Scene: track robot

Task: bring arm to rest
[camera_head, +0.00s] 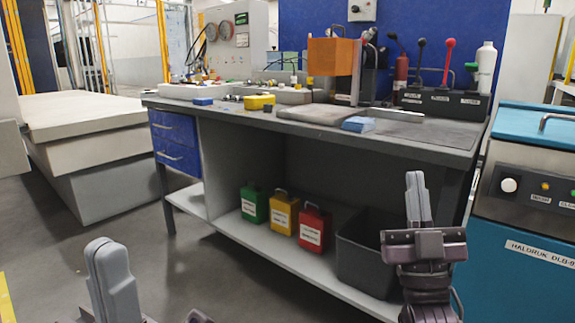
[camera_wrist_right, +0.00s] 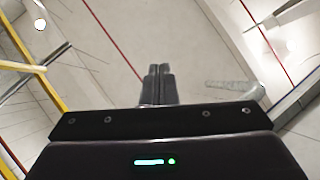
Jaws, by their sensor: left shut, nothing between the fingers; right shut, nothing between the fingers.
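My right gripper (camera_head: 415,200) points upward in front of the workbench, at the right of the head view. Its fingers are together and hold nothing. The right wrist view shows the same closed fingers (camera_wrist_right: 158,84) against the ceiling, with nothing between them. My left gripper (camera_head: 108,262) stands at the lower left of the head view over the floor. It also points upward, its fingers shut and empty. Its lower part is cut off by the bottom edge.
The workbench (camera_head: 330,125) carries an orange block (camera_head: 333,57), a lever box (camera_head: 440,104) and small parts. Its lower shelf holds green, yellow and red cans and a dark bin (camera_head: 365,255). A blue machine (camera_head: 530,210) stands at right. Open floor (camera_head: 190,265) lies at left.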

